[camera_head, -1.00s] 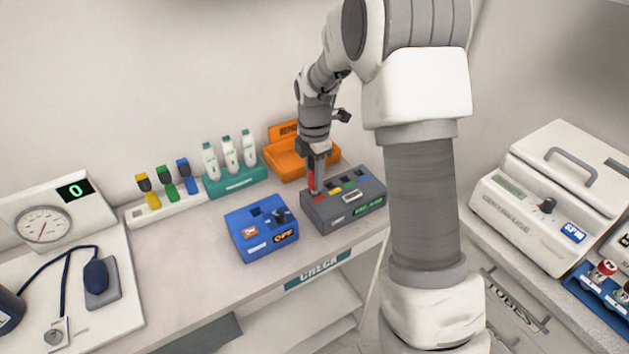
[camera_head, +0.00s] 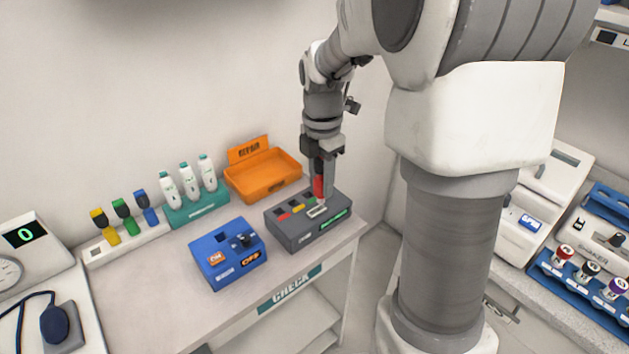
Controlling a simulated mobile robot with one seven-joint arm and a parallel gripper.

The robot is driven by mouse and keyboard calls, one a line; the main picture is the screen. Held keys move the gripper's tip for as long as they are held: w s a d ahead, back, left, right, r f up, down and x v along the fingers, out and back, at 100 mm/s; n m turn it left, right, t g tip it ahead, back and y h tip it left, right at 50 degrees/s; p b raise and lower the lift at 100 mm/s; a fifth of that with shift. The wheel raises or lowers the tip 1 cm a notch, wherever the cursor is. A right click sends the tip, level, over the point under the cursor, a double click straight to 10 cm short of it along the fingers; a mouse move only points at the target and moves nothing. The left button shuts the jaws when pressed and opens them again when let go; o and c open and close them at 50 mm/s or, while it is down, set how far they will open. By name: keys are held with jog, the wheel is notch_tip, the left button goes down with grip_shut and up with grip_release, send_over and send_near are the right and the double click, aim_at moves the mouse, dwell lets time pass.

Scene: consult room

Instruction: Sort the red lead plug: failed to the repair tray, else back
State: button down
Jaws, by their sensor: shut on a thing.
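My gripper (camera_head: 325,172) is shut on the red lead plug (camera_head: 318,187), which points down, upright. It is over the back right part of the dark grey box (camera_head: 297,240), past the red, yellow and green marks on its top. The plug's lower end is partly hidden by a finger, so I cannot tell whether it sits in a socket. The orange repair tray (camera_head: 262,179) stands behind the box and looks empty. The white rack (camera_head: 126,245) at left holds yellow, green and blue plugs (camera_head: 128,216), with an empty place at its left end.
A blue box (camera_head: 227,258) with a knob and ON and OFF labels stands left of the grey box. A teal holder (camera_head: 197,208) with white bottles is behind it. The table (camera_head: 170,300) is clear at the front. A pressure gauge unit is far left; lab machines are at right.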

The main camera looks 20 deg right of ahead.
aim_at(321, 166)
jog(key=shift+r+p, duration=1.35)
jog(key=shift+r, duration=0.45)
jog(key=shift+w, duration=0.1)
